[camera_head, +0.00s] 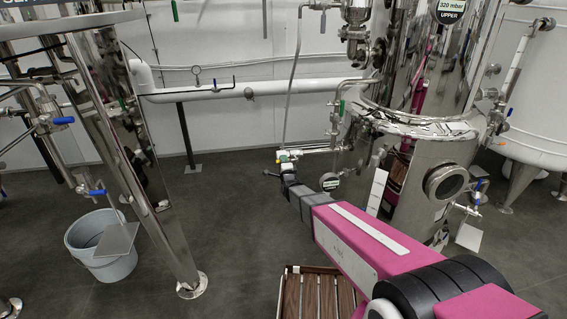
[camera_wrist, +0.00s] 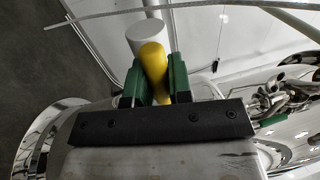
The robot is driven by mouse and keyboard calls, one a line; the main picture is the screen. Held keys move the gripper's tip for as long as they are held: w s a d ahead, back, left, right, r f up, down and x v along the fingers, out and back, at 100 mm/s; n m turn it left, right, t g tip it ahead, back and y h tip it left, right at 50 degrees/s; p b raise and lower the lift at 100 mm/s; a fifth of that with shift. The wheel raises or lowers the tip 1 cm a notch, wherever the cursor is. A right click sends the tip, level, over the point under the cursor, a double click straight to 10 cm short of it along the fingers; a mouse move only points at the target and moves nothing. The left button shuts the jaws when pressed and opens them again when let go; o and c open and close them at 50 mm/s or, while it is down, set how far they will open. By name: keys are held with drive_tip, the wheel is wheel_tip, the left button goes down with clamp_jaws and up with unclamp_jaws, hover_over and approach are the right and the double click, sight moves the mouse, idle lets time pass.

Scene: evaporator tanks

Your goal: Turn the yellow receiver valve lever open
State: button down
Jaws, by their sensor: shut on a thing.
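In the wrist view the yellow lever (camera_wrist: 153,62) stands between the two green fingers of my gripper (camera_wrist: 155,82), which are shut on it. A white-grey cylindrical part (camera_wrist: 146,36) lies just beyond the lever's end. In the head view my gripper (camera_head: 286,165) is at the end of my pink arm, at the small pipe fitting left of the steel receiver tank (camera_head: 424,190). The lever is too small there to make out clearly, and the gripper hides part of the fitting. How far the lever is turned cannot be told.
A wooden slatted platform (camera_head: 318,291) lies below my arm. A steel tank leg (camera_head: 150,190) and a grey bucket (camera_head: 100,245) stand at left. The floor between is clear.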

drive_tip(key=c, duration=1)
unclamp_jaws()
drive_tip(key=shift+c, duration=0.2)
drive_tip(key=shift+s, duration=0.1)
drive_tip(key=v, duration=1)
drive_tip(key=shift+s, duration=0.35)
drive_tip(key=shift+d, duration=0.2)
